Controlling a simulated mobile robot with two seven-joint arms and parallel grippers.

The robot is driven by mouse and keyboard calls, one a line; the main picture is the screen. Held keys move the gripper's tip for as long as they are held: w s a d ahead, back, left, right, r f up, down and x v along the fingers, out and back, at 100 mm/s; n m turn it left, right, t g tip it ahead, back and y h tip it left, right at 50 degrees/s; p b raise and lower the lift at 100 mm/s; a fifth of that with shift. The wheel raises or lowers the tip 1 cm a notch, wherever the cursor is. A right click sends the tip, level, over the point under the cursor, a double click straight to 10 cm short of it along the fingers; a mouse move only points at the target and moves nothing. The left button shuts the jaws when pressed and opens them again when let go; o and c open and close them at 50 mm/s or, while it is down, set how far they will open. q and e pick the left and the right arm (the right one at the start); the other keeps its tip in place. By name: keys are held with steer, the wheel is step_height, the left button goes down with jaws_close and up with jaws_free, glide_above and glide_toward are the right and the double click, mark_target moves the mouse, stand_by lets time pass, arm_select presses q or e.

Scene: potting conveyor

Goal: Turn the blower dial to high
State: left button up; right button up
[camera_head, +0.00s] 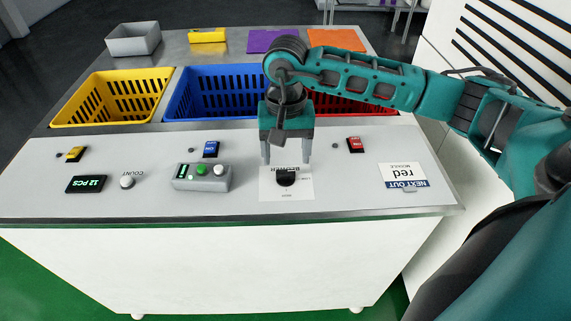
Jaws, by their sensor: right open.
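The blower dial (287,178) is a dark knob on a white label plate (268,191) on the front panel of the bench. The printing on the plate is too small and partly covered to read for a setting. My right gripper (286,160) points down just above and behind the dial. Its two grey fingers are apart, one on each side of the dial's position. I cannot tell whether they touch the dial. My left gripper is not in view.
Yellow (64,115), blue (180,105) and red (377,107) baskets stand behind the panel. The panel in front of the dial is clear.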

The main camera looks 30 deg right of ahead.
mark_target(286, 171)
steer(key=shift+f, duration=2.25)
steer(key=c, duration=1.1)
steer(key=shift+o, duration=0.2)
